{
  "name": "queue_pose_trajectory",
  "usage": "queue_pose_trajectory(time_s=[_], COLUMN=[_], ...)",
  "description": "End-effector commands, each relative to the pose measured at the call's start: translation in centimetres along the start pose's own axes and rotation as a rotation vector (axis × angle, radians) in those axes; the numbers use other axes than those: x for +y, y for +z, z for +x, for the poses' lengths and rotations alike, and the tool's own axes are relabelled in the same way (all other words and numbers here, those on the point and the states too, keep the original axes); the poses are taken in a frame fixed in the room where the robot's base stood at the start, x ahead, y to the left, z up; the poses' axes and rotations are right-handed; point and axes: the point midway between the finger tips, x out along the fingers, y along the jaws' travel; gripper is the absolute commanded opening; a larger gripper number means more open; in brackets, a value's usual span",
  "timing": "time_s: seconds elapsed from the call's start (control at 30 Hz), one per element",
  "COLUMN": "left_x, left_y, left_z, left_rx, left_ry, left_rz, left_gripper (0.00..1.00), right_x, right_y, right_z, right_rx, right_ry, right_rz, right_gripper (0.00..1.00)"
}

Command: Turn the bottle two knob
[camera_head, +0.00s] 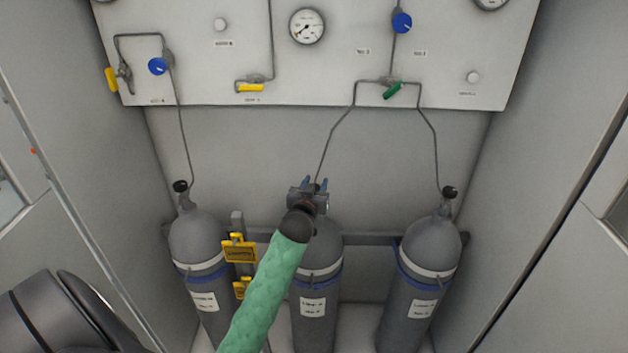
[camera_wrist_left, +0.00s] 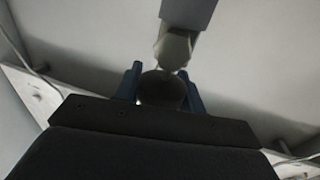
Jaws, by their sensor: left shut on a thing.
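Three grey gas bottles stand in a row below a white panel. The middle bottle (camera_head: 318,276) is partly covered by my left arm. My left gripper (camera_head: 316,185) is at the top of this bottle, with its blue fingers on either side of the valve knob. In the left wrist view the dark round knob (camera_wrist_left: 162,90) sits between the two blue fingers, and the gripper is shut on it. In the head view the knob is mostly hidden by the gripper. My right gripper is not in view.
The left bottle (camera_head: 200,240) and right bottle (camera_head: 430,245) have black knobs on top. A rail (camera_head: 375,238) runs behind the bottles. Thin pipes rise to the panel (camera_head: 330,75). Cabinet walls close both sides.

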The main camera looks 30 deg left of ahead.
Motion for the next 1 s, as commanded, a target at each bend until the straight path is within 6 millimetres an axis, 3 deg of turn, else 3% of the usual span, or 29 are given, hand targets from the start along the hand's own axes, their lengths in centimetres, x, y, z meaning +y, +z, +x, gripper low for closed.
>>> queue_pose_trajectory(time_s=[0.5, 1.0], left_x=[0.3, 0.7], left_y=[0.0, 0.1], left_z=[0.0, -0.1], left_rx=[-0.002, -0.002], left_ry=[0.241, 0.444], left_rz=[0.005, 0.005], left_gripper=[0.17, 0.17], right_x=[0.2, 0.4], right_y=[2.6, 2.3], right_z=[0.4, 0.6], right_rx=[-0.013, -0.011], right_ry=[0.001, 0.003], right_rz=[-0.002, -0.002], right_gripper=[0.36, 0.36])
